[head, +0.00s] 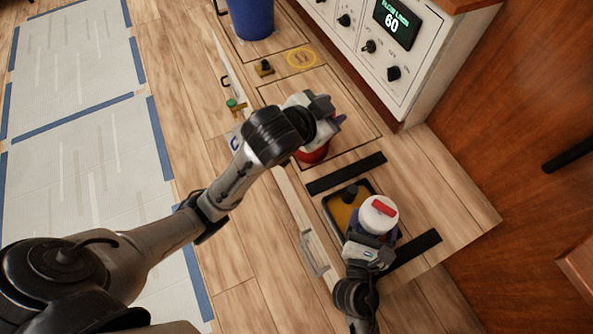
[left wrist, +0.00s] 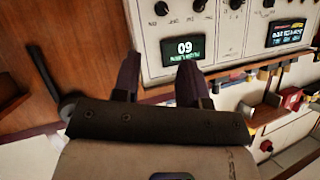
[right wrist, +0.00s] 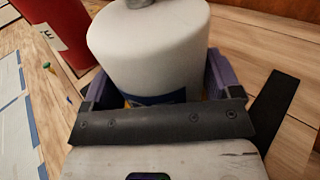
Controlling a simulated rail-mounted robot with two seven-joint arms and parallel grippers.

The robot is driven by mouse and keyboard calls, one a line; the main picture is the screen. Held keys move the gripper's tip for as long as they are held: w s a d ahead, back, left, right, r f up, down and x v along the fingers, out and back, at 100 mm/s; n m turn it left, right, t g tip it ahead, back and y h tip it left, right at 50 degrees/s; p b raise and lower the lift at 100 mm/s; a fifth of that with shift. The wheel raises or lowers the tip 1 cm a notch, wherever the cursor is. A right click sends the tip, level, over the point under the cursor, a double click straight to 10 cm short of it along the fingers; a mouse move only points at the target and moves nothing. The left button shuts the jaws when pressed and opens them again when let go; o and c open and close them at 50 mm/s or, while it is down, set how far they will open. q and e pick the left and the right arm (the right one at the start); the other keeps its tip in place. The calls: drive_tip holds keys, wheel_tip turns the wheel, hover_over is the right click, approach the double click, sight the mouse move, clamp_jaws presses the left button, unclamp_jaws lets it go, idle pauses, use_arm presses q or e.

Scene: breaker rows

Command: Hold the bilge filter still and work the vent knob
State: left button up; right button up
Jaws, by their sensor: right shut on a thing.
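The bilge filter is a white round canister (head: 372,221) at the lower right of the head view, beside a dark-rimmed opening. A red bar on its top (head: 384,208) looks like the vent knob. My right gripper (head: 374,238) is shut on the filter. In the right wrist view the purple fingers flank the white body (right wrist: 150,50), with a blue band low on it. My left gripper (head: 326,108) is above a red object (head: 313,154), away from the filter. In the left wrist view its fingers (left wrist: 158,65) are apart with nothing between them.
A white panel (head: 375,50) with black knobs and a display reading 60 stands at the back. A blue bucket (head: 251,18) is at the top. Black strips (head: 346,173) lie on the wooden floor near the filter. A green-topped fitting (head: 233,104) is left of my left gripper.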

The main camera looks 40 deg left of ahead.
use_arm(q)
drive_tip(key=s+a+f+n+g, duration=0.1)
drive_tip(key=s+f+g, duration=0.2)
drive_tip(key=s+f, duration=0.8)
drive_tip(key=s+a+f+n+g+y, duration=0.1)
drive_tip(key=s+f+g, duration=0.3)
drive_tip(key=s+f, duration=0.7)
drive_tip(key=shift+s+a+f+n, duration=0.25)
drive_tip(key=shift+a+f+n, duration=0.2)
drive_tip(key=shift+f, duration=0.85)
drive_tip(key=shift+o, duration=0.2)
